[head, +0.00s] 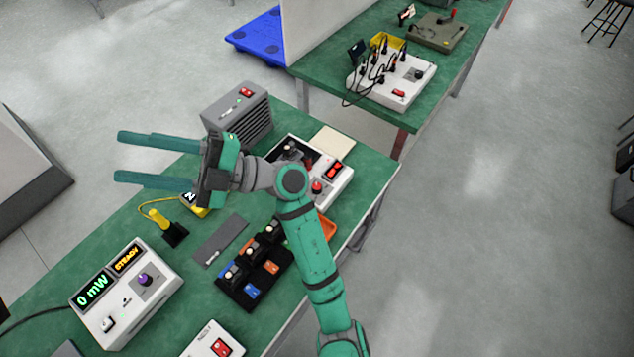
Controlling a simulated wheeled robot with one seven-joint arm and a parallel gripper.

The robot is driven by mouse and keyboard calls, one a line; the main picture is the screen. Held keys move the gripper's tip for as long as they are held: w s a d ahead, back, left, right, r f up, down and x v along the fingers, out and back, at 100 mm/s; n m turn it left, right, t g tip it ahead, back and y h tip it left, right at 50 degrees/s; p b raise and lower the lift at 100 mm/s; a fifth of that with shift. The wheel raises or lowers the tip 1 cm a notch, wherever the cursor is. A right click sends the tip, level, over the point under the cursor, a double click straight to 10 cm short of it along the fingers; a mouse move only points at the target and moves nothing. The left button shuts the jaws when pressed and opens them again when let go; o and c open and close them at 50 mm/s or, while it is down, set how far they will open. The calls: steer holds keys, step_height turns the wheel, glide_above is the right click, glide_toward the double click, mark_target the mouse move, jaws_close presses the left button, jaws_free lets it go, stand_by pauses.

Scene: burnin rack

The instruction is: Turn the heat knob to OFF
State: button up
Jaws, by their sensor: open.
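My gripper (120,158) is open and empty. Its two fingers point left, above the far left edge of the green bench, apart from any control. A white box (343,186) with a dark panel, a red rocker switch (335,170) and a red button (317,187) stands behind my arm, which hides part of it. A dark knob-like part (291,148) shows on its panel. A white meter box (107,325) at the lower left has a purple knob (144,279) and displays reading "0 mW" and "STEADY". No heat label is readable, so I cannot tell which knob is the heat knob.
A grey vented box (232,112) with a red switch stands at the back. A black tray (268,299) with several small parts, a grey strip (220,240) and a yellow-handled tool (158,216) lie on the bench (185,322). Another bench (316,87) stands behind.

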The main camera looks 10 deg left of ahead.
step_height(320, 180, down, 4)
steer(key=a+h, duration=0.2)
steer(key=h, duration=0.2)
steer(key=m+t+h, duration=0.7)
steer(key=t+h, duration=0.3)
steer(key=h, duration=0.7)
glide_toward(317, 186)
steer(key=f, duration=0.8)
steer(key=shift+a+f, duration=0.2)
steer(key=shift+f, duration=0.05)
steer(key=c, duration=1)
